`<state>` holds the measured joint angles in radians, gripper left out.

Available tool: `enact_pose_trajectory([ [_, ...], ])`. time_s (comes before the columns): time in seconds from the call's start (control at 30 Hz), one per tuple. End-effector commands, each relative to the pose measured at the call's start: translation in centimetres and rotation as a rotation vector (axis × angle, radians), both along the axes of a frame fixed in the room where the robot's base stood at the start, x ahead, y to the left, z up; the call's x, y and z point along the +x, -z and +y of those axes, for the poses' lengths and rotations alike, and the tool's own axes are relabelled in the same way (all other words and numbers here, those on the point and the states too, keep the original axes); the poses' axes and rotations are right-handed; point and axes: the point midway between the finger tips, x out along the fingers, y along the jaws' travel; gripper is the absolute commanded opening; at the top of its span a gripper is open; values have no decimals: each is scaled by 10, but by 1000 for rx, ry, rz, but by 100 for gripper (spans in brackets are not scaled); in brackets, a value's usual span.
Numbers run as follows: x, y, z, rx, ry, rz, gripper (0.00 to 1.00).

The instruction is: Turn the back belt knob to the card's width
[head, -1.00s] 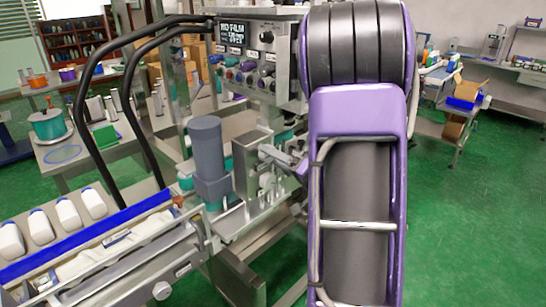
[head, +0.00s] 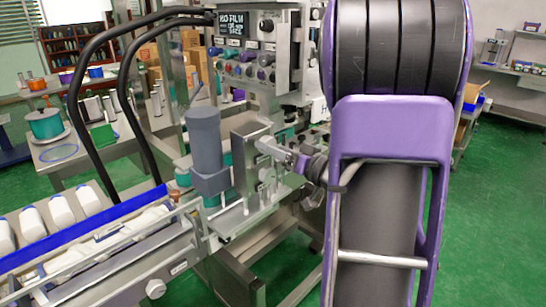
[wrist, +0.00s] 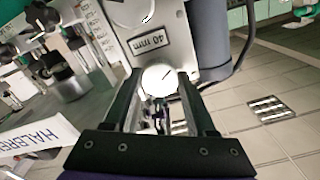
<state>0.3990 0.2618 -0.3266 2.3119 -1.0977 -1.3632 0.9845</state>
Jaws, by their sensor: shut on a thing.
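In the wrist view a round white knob (wrist: 158,77) with a dark line on its face sits between the fingertips of my gripper (wrist: 160,84). The two dark fingers are shut on its sides. Just above it, a pale metal plate (wrist: 128,35) carries a label (wrist: 147,42) that seems to read 40 mm, upside down. I cannot make out the card for certain.
A belt (head: 120,250) with white bottles and a blue rail (head: 85,229) runs at the left. A grey cylinder (head: 205,140) stands close to my gripper. The machine's control panel (head: 260,62) is above, with black curved tubes (head: 95,110) to its left. Green floor is open at the right.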

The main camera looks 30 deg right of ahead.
Motion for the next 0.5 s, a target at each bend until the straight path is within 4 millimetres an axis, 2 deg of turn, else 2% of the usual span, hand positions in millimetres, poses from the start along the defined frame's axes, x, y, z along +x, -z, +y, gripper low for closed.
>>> enact_pose_trajectory([
  [0.5, 0, 0, -1, -462, 0, -169, 1],
])
